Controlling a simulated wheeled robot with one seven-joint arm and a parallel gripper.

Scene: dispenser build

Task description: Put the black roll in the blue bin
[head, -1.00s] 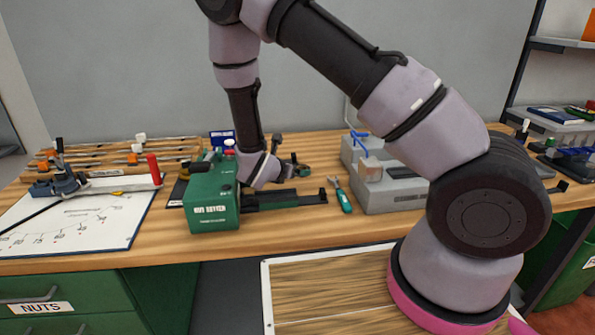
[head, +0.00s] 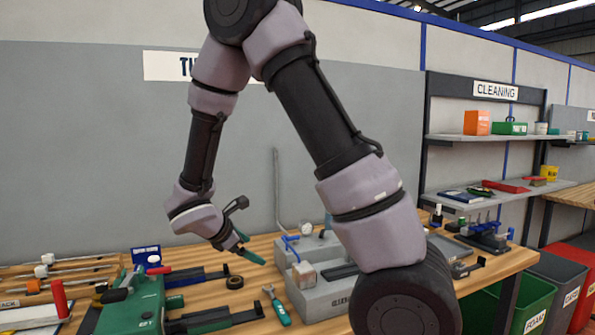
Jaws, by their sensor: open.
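I see nothing between the fingers, and the gripper is clear of the roll. No blue bin shows in this view.
The green machine (head: 137,303) stands left and the grey machine (head: 318,296) right of the roll. A green-handled wrench (head: 279,309) lies between them. At right are green (head: 524,307), grey (head: 556,281) and red (head: 581,258) bins, below a cleaning shelf (head: 500,139).

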